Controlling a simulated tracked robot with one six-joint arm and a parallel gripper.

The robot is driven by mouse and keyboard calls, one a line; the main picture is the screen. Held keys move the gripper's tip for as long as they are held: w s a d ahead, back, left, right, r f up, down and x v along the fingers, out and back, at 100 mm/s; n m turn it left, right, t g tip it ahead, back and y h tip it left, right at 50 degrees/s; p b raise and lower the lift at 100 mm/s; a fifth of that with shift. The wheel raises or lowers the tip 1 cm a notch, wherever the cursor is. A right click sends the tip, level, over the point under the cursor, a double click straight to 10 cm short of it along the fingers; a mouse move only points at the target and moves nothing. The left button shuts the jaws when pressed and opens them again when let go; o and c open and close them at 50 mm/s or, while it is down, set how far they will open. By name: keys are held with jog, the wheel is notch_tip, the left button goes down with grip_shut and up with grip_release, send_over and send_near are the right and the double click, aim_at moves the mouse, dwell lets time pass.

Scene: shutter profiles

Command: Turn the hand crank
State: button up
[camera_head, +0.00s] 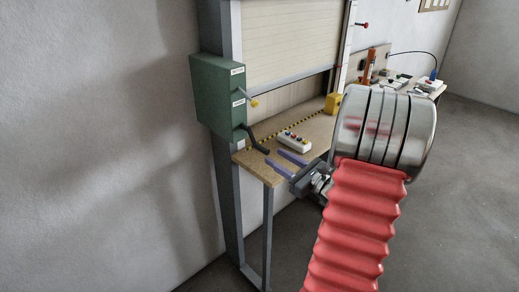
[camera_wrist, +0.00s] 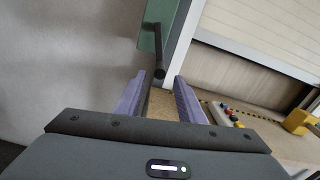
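The hand crank (camera_head: 257,142) is a dark bent bar sticking out from the lower part of a green box (camera_head: 217,98) on the grey post. In the wrist view the crank (camera_wrist: 157,48) hangs ahead of my gripper, and its dark end lies just beyond and between the fingertips. My gripper (camera_head: 274,158) has two purple fingers, spread apart and empty, just below and in front of the crank in the head view. In the wrist view my gripper (camera_wrist: 159,80) shows a clear gap between its fingers. No contact with the crank is visible.
A wooden bench (camera_head: 262,167) lies below the crank, with a white button box (camera_head: 294,142) and a yellow block (camera_head: 332,103) on it. The pale shutter (camera_head: 290,42) is partly raised. A wall stands left.

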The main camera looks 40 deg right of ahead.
aim_at(256, 145)
jog(key=w, duration=0.9)
jog(key=shift+a, duration=0.15)
jog(key=shift+c, duration=0.2)
grip_shut()
